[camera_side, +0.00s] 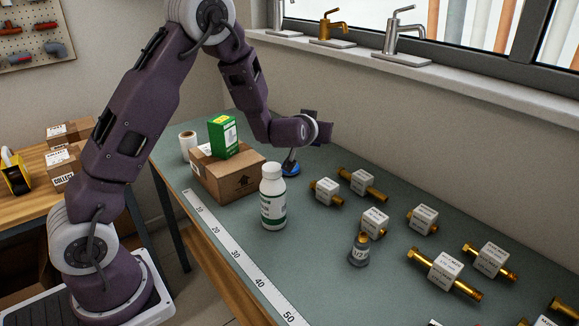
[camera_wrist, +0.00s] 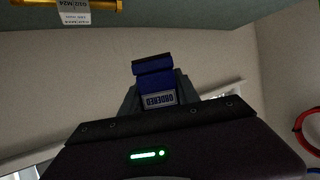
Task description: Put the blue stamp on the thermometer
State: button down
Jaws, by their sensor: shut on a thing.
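My gripper (camera_wrist: 156,84) is shut on the blue stamp (camera_wrist: 153,70), which has a white label with dark lettering that appears upside down in the wrist view. Grey fingers show on both sides of the stamp. In the side view my gripper (camera_side: 318,128) is above the far part of the bench, and the stamp in it cannot be made out. A small blue-based object (camera_side: 291,169) with a dark upper part shows below my wrist; I cannot tell what it is. I cannot make out a thermometer for certain in either view.
A cardboard box (camera_side: 228,178) carries a green box (camera_side: 223,137). A white bottle (camera_side: 272,197) stands in front, a white roll (camera_side: 188,146) to the left. Several labelled brass fittings (camera_side: 447,274) and a small grey container (camera_side: 359,250) occupy the right. A scale strip (camera_side: 228,243) runs along the bench edge.

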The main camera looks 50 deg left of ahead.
jog(key=w+a+n+g+y, duration=0.3)
jog(key=a+n+g+y, duration=0.3)
jog(key=a, duration=0.9)
jog(key=shift+n+h, duration=0.3)
jog(key=shift+h, duration=0.1)
notch_tip(320, 180, down, 15)
jog(key=shift+s+f, duration=0.1)
jog(key=shift+s, duration=0.05)
jog(key=c, duration=0.9)
grip_release()
